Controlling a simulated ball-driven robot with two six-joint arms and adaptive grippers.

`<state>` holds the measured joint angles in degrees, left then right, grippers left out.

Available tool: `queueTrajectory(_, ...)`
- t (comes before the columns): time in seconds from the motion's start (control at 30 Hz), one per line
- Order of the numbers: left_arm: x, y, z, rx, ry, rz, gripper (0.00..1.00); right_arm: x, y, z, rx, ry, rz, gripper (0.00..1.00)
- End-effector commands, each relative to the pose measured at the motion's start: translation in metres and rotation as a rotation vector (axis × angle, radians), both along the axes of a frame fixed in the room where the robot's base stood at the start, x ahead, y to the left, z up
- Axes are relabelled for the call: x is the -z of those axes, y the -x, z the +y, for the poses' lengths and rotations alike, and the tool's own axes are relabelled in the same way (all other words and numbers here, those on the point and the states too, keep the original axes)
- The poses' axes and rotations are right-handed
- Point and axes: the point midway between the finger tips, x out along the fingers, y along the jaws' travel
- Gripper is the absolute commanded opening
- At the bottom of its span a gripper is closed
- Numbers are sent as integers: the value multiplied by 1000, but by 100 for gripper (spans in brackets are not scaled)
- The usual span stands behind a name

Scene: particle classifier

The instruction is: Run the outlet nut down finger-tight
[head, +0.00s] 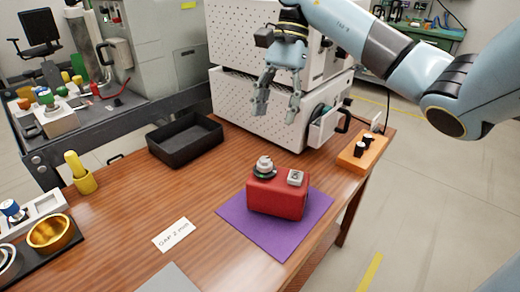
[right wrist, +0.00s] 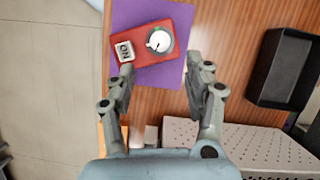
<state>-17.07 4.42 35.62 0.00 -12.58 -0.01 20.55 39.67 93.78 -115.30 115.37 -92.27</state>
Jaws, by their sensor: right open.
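A red box-shaped unit (head: 277,194) sits on a purple mat (head: 285,238) on the wooden table. On its top are a round pale nut-like part (head: 264,163) with a dark green ring under it and a small white square piece with dark marks (head: 295,177). In the right wrist view the round part (right wrist: 159,40) lies beyond and between my fingertips, apart from them. My right gripper (head: 276,108) is open and empty, above and behind the red unit (right wrist: 150,62), pointing down. My left gripper is not in view.
A black tray (head: 185,148) stands behind left. An orange block with black knobs (head: 357,158) is at the right edge. A perforated white machine (head: 258,105) stands at the back. A yellow cylinder (head: 84,180), a gold bowl (head: 50,232) and a label card (head: 174,235) are left.

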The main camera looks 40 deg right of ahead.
Motion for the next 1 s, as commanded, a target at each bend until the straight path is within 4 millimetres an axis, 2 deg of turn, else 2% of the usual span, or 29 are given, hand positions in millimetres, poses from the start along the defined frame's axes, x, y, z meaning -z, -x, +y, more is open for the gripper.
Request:
queueTrajectory(0.3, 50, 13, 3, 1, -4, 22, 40, 57, 6, 21, 0, -5, 4, 52)
queueTrajectory(0.4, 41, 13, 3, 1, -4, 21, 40, 67, 8, 29, 0, -8, 4, 52)
queueTrajectory(0.63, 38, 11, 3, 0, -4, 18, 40, 92, 10, 39, 2, -7, 2, 52)
queueTrajectory(0.97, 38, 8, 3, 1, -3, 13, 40, 97, 10, 40, 2, -5, 0, 52)
queueTrajectory(1.0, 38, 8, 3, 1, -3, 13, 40, 97, 10, 40, 2, -5, 0, 50)
